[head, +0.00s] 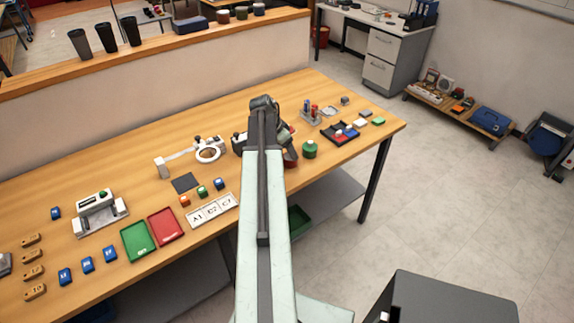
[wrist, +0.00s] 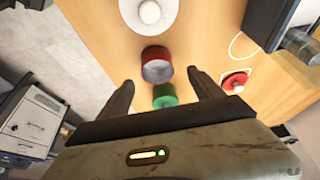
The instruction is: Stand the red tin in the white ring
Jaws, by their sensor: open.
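The red tin (wrist: 157,66) stands on the wooden table in the wrist view, its grey face towards the camera. In the head view a bit of it (head: 291,160) shows beside my arm. My gripper (wrist: 162,80) is open and empty. The red tin appears just beyond its fingertips, between them in the picture; I see no contact. In the head view my gripper (head: 287,142) is largely hidden by my arm. A thin white ring (wrist: 230,44) lies on the table to the right of the red tin in the wrist view. I cannot make it out in the head view.
A green tin (wrist: 165,95) stands close to the red tin, also in the head view (head: 309,149). A dark machine (wrist: 268,20) is beside the ring. A pale round object (wrist: 148,14) lies near the red tin.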

